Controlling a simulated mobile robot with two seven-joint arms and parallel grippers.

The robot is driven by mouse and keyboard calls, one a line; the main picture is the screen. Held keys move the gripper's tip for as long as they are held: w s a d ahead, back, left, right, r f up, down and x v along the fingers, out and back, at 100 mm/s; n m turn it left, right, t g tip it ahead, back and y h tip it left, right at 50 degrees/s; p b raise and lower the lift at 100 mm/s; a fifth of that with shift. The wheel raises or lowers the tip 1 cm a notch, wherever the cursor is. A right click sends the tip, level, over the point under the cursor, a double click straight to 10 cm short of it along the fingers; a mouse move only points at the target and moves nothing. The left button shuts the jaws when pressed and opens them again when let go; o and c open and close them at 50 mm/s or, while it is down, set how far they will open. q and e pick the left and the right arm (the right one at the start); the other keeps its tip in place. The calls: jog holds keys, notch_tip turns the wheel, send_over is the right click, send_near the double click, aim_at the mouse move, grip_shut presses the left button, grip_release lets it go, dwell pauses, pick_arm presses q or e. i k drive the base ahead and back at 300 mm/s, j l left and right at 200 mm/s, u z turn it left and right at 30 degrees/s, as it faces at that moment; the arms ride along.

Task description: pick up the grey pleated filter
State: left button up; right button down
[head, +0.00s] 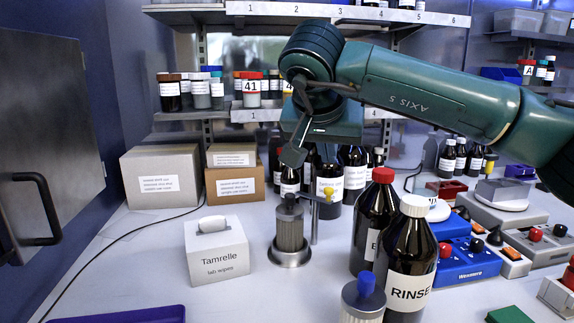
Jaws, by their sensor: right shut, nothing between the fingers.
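A grey ribbed cylinder with a dark grey top, which looks like the grey pleated filter (290,232), stands upright in a round silver base (290,257) on the white bench. My right gripper (293,155) points down above it, shut and empty, clearly apart from it. The right arm reaches in from the right. My left gripper is out of view.
A Tamrelle wipes box (218,262) stands left of the filter. Tall brown bottles, a red-capped one (374,222) and RINSE (408,270), stand further right. A blue-capped canister (363,302) is in front.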

aim_at(289, 214)
jog(key=k, duration=1.45)
